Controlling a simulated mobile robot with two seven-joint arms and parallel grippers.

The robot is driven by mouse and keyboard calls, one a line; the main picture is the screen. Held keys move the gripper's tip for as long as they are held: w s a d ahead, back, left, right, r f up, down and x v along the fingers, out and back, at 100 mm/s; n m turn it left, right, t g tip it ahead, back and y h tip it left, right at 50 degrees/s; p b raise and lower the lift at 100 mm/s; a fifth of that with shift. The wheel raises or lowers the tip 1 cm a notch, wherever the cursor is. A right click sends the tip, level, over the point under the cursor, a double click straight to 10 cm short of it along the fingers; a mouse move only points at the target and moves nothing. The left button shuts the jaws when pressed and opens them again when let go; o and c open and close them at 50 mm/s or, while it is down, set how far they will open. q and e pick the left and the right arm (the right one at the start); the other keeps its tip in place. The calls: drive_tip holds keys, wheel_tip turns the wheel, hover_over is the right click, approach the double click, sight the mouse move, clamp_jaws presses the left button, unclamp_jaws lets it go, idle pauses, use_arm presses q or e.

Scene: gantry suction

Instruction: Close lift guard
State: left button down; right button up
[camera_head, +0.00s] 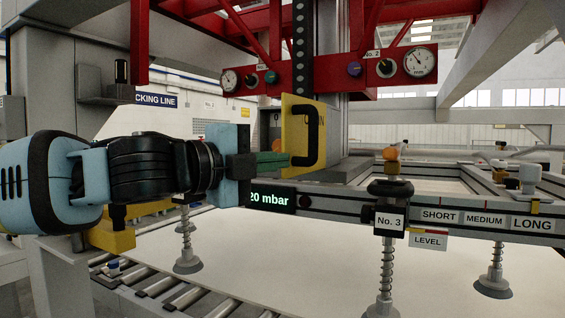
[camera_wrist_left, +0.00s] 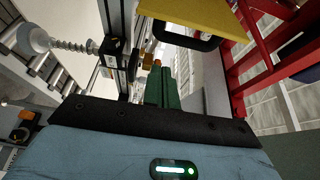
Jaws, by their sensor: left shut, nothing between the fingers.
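The lift guard is a yellow panel (camera_head: 295,130) with a black D-shaped handle (camera_head: 320,136), standing upright at an angle below the red frame. It also shows at the top of the left wrist view, as a yellow plate (camera_wrist_left: 220,14) with its black handle (camera_wrist_left: 182,40). My left gripper (camera_head: 287,159) comes in from the left. Its green fingers are together with nothing between them. The fingertips (camera_wrist_left: 157,66) lie close to the lower part of the guard, beside the handle and not around it. I cannot tell whether they touch the panel. My right gripper is out of view.
A red frame with gauges (camera_head: 421,62) and knobs hangs above. A grey rail with a "20 mbar" display (camera_head: 270,199) and labels runs below the guard. Suction cups (camera_head: 187,265) hang over a pale sheet (camera_head: 290,270). Rollers (camera_head: 160,286) lie at lower left.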

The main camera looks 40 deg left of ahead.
sight(304, 157)
use_arm(q)
drive_tip(key=w, duration=0.2)
drive_tip(key=w+d+b, duration=0.1)
drive_tip(key=w, duration=0.2)
drive_tip(key=shift+w+f, duration=0.15)
drive_tip(key=shift+w, duration=0.1)
drive_tip(key=shift+w+a, duration=0.1)
drive_tip(key=shift+w, duration=0.15)
drive_tip(key=shift+s+a+r+p, duration=0.2)
drive_tip(key=shift+a+p, duration=0.1)
drive_tip(key=shift+a, duration=0.25)
drive_tip(key=shift+s+a+r+p, duration=0.15)
drive_tip(key=shift+a+p, duration=0.1)
drive_tip(key=shift+a, duration=0.3)
drive_tip(key=shift+a+f, duration=0.25)
drive_tip(key=shift+a, duration=0.45)
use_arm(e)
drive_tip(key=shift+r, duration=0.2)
